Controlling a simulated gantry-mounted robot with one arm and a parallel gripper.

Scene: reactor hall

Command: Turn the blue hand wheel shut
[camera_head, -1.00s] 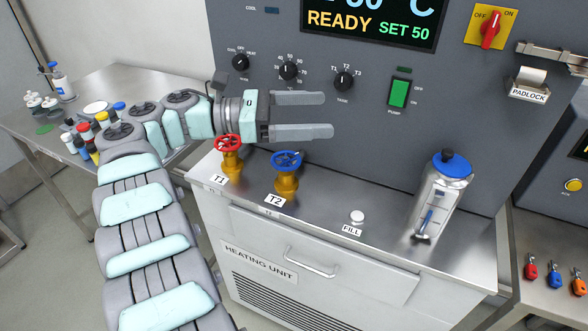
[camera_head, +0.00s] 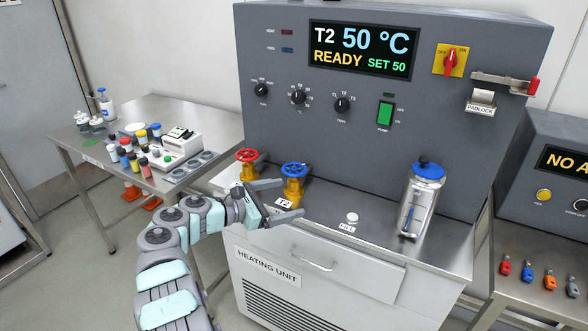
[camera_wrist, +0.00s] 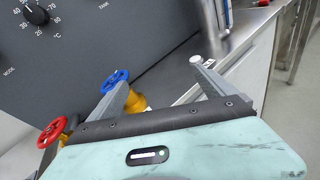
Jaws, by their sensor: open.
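The blue hand wheel (camera_head: 294,170) sits on a brass valve labelled T2 (camera_head: 284,203) on the steel ledge of the heating unit. My gripper (camera_head: 289,199) is open and empty, in front of this valve and below the level of its wheel in the head view. In the wrist view the blue wheel (camera_wrist: 116,79) shows just beyond the left finger of my gripper (camera_wrist: 165,75), which partly hides the brass body. I cannot tell whether a finger touches the valve. The red hand wheel (camera_head: 247,155) stands left of the blue one, on its own brass valve.
A white FILL button (camera_head: 352,217) and a metal canister with a blue lid (camera_head: 424,190) stand to the right on the ledge. The grey control panel (camera_head: 330,130) rises behind the valves. A steel side table (camera_head: 212,139) with bottles is at left.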

